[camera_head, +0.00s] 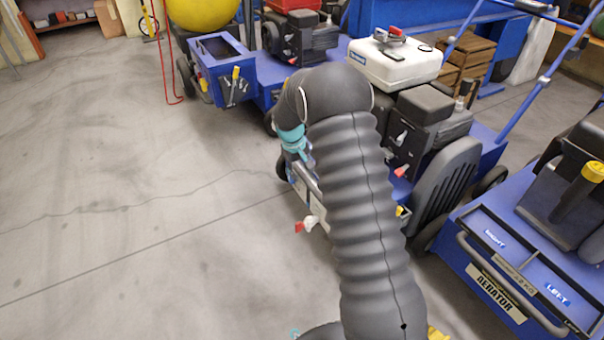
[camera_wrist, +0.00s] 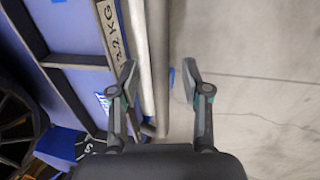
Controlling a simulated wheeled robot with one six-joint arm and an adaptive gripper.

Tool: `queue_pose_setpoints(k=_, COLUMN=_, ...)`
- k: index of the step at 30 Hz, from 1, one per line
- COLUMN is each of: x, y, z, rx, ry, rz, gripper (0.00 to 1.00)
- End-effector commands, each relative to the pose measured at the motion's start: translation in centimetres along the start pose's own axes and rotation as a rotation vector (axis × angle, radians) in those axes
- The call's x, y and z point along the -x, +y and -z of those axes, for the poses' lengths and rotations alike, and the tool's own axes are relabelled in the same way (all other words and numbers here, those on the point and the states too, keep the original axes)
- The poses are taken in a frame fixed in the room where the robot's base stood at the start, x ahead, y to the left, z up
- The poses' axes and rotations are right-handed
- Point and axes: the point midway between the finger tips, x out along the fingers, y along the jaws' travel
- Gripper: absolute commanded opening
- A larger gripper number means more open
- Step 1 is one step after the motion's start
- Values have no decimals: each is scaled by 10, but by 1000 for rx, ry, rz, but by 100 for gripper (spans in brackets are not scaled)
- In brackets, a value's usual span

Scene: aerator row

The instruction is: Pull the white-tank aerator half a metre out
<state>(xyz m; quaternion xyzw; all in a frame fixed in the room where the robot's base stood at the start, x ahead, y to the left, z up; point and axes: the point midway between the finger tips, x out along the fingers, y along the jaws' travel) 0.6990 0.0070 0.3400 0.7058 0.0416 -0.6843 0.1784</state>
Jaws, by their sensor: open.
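The white-tank aerator (camera_head: 394,64) stands in a row of blue machines in the head view, its white tank on top and black engine below. My arm covers much of its front. In the wrist view a pale grey bar (camera_wrist: 159,35) runs along the aerator's blue front, beside a plate with lettering. My gripper (camera_wrist: 160,71) is open, with one finger on each side of the bar's line. The bar lies nearer the left finger; whether it touches is unclear. In the head view my gripper is largely hidden behind my arm.
Another blue aerator (camera_head: 520,245) with a front bar stands close on the right. A red-tank machine (camera_head: 290,38) and a yellow tank (camera_head: 203,14) stand to the left. Open concrete floor (camera_head: 130,190) fills the left side.

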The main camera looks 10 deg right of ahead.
Motion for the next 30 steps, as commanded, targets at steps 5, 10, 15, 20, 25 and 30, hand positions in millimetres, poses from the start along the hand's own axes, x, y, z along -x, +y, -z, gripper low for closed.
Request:
queue_pose_setpoints(k=5, x=-10, y=0, z=0, rx=0, ry=0, rz=0, gripper=48)
queue_pose_setpoints(k=10, x=-11, y=0, z=0, rx=0, ry=0, rz=0, gripper=48)
queue_pose_setpoints(k=15, x=-11, y=0, z=0, rx=0, ry=0, rz=0, gripper=32)
queue_pose_setpoints(k=20, x=-11, y=0, z=0, rx=0, ry=0, rz=0, gripper=0)
queue_pose_setpoints(k=25, x=-11, y=0, z=0, rx=0, ry=0, rz=0, gripper=0)
queue_pose_setpoints(k=30, x=-11, y=0, z=-2, rx=-7, ry=-2, rz=0, gripper=0)
